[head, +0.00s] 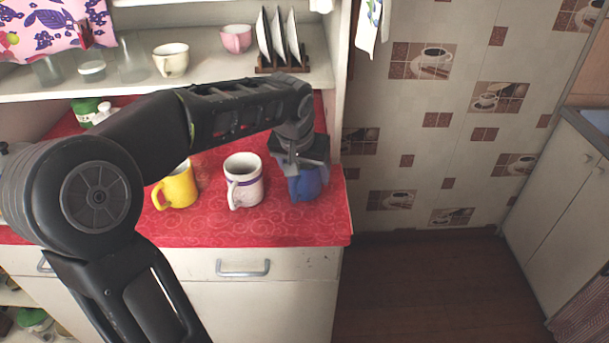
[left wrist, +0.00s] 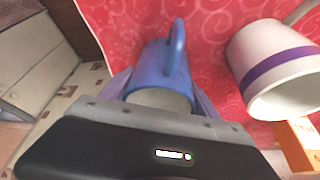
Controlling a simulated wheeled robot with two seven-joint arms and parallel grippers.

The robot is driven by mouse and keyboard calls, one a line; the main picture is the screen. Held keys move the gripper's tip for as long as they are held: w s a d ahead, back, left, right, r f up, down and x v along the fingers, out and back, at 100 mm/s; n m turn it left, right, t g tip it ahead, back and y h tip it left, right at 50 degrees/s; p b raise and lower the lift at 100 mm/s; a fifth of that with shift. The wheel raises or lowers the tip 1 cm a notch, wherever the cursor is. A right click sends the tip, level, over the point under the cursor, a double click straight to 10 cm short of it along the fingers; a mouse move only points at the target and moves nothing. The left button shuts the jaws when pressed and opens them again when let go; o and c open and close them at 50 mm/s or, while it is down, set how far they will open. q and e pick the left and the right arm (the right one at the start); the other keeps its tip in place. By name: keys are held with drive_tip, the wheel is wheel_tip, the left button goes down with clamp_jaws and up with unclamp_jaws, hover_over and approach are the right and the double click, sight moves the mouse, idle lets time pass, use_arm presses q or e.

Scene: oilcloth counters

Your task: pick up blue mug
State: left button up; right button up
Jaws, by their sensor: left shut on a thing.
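The blue mug (head: 307,184) is at the right end of the red counter, under my left gripper (head: 301,172). In the left wrist view the blue mug (left wrist: 164,72) sits between the two fingers of my left gripper (left wrist: 160,92), with its handle pointing away from the palm. The gripper is shut on it. I cannot tell whether the mug's base touches the counter. My right gripper is in neither view.
A white mug with a purple band (head: 244,181) stands close left of the blue mug, and a yellow mug (head: 177,187) farther left. A shelf (head: 215,72) with cups and a plate rack (head: 280,62) is above. The red counter (head: 270,232) is clear in front.

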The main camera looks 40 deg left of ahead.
use_arm(q)
drive_tip(key=shift+r, duration=0.15)
wheel_tip(320, 180, up, 10)
idle(0.3)
idle(0.6)
